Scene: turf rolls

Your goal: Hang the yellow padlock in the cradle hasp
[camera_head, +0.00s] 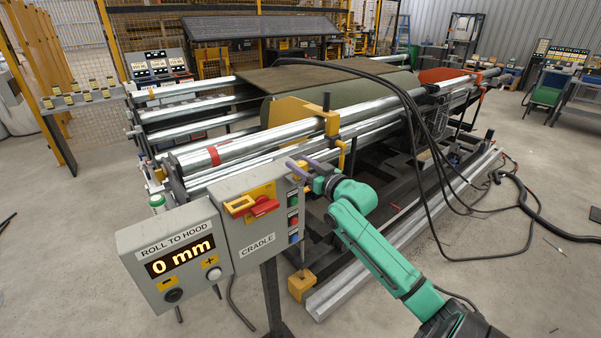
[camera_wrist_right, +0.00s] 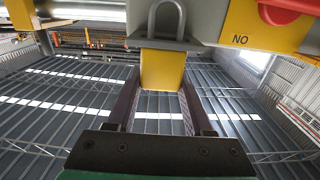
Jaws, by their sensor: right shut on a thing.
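The yellow padlock (camera_wrist_right: 162,68) is between the dark fingers of my right gripper (camera_wrist_right: 160,98) in the right wrist view. Its grey shackle (camera_wrist_right: 167,18) points away from the palm, in front of the grey box. My left gripper is not in view.
The ROLL TO HOOD display box (camera_head: 165,285) stands left of the cradle box. Steel rollers (camera_head: 250,148) and a green turf roll (camera_head: 340,90) are behind. Black cables (camera_head: 425,150) loop right of my arm. Open concrete floor lies to the right.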

